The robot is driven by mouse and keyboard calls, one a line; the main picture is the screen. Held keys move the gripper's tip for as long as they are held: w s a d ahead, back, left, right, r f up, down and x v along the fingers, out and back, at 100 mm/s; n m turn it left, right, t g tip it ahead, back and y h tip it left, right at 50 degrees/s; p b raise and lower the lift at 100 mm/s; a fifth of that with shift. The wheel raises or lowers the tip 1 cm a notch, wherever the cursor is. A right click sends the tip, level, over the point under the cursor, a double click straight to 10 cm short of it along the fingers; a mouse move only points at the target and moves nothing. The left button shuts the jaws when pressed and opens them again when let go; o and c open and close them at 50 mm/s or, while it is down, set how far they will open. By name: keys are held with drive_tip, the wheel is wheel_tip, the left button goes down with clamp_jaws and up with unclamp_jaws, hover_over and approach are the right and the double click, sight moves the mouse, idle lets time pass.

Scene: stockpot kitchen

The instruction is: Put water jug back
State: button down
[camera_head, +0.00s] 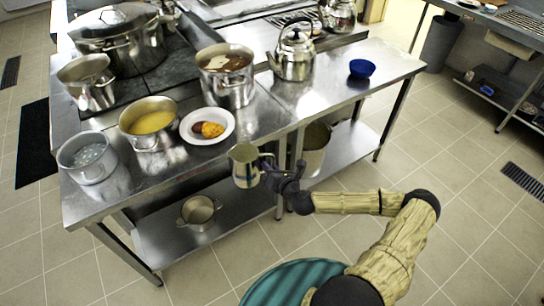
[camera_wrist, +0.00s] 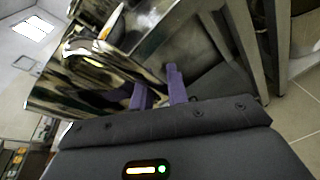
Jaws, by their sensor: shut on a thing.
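The water jug (camera_head: 245,168) is a shiny metal pitcher with a wide open top. It is held in the air just off the front edge of the steel table (camera_head: 160,178), roughly upright in the head view. My gripper (camera_head: 273,170) is at its right side, shut on it. In the wrist view the jug's mirror-like wall (camera_wrist: 85,75) fills the left, and my purple fingers (camera_wrist: 160,90) are against it.
Near the jug, a white plate (camera_head: 188,133) with food and a pot of yellow liquid (camera_head: 148,113) stand on the table. A kettle (camera_head: 293,52) and blue bowl (camera_head: 362,68) stand farther right. A large pot (camera_head: 316,140) stands on the lower shelf. Tabletop between kettle and bowl is clear.

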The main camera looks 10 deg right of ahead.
drive_tip(key=shift+s+a+r+m+t+h, duration=0.15)
drive_tip(key=shift+s+r+m+h, duration=0.15)
drive_tip(key=shift+s+m+h, duration=0.7)
drive_tip(key=shift+s+r+m+t+h, duration=0.2)
drive_tip(key=shift+s+m+h, duration=0.4)
drive_tip(key=shift+s+h, duration=0.8)
drive_tip(key=shift+s+y, duration=0.25)
drive_tip(key=shift+y, duration=0.05)
